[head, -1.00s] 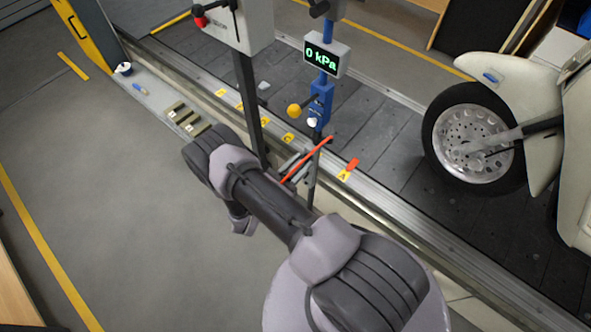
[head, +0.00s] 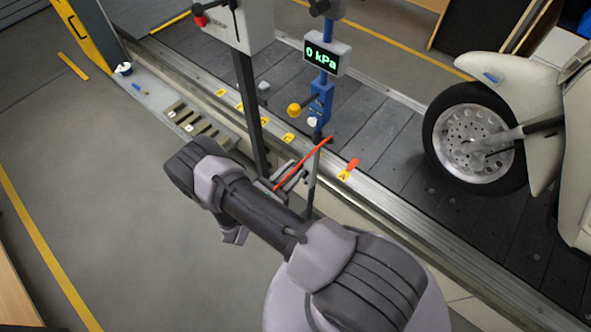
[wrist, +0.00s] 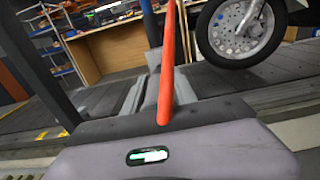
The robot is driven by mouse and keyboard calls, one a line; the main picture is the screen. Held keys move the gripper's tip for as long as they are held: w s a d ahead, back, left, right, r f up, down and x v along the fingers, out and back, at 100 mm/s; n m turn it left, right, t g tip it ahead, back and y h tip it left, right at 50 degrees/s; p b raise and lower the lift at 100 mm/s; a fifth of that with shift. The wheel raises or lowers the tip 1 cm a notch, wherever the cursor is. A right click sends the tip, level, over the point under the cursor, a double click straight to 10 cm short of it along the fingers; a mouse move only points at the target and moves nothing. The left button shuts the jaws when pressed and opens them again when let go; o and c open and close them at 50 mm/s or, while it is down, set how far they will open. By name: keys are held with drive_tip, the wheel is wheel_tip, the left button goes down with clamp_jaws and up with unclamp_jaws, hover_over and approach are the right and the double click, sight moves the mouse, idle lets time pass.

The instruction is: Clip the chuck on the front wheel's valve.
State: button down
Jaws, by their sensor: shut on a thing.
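The front wheel (head: 475,137), a black tyre on a silver perforated rim, stands on the slat conveyor at the right of the head view. It also shows at the top right of the wrist view (wrist: 240,25). Its valve is too small to make out. My gripper (head: 292,179) is well left of the wheel, over the conveyor's near edge. It is shut on the chuck, which is mostly hidden between the grey fingers.
A blue post with a 0 kPa display (head: 327,56) and a yellow knob (head: 294,110) stands just beyond my gripper. A dark post (head: 249,105) with a grey box is to its left. Orange tag A (head: 348,170) lies on the conveyor edge. Slats before the wheel are clear.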

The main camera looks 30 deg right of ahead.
drive_tip(key=shift+v, duration=1.2)
